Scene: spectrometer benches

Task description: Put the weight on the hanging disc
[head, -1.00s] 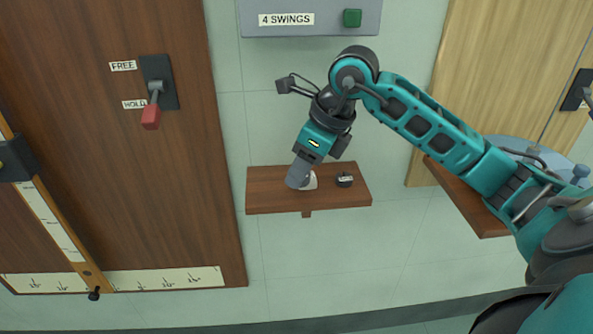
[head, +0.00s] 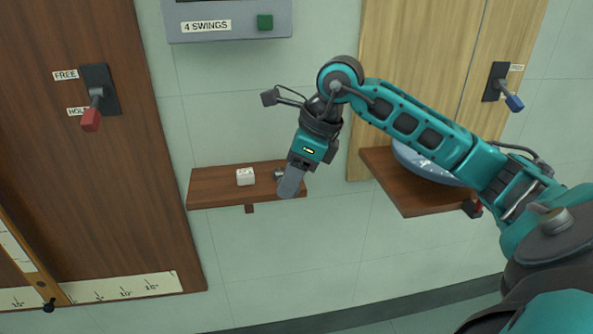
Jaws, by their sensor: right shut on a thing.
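The small dark weight (head: 278,174) is at the right part of the small wooden wall shelf (head: 215,190), mostly hidden behind my right gripper (head: 290,184). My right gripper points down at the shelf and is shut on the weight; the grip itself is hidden. A pale blue round disc (head: 418,160) shows at the right, partly behind my right arm, above a second wooden shelf. How it hangs is hidden. My left gripper is out of view.
A small white block (head: 245,176) stands on the shelf, left of my gripper. A red-handled lever (head: 92,119) is on the dark panel at left, a blue-handled one (head: 513,102) at right. The second shelf (head: 400,192) juts out between my gripper and the right panel.

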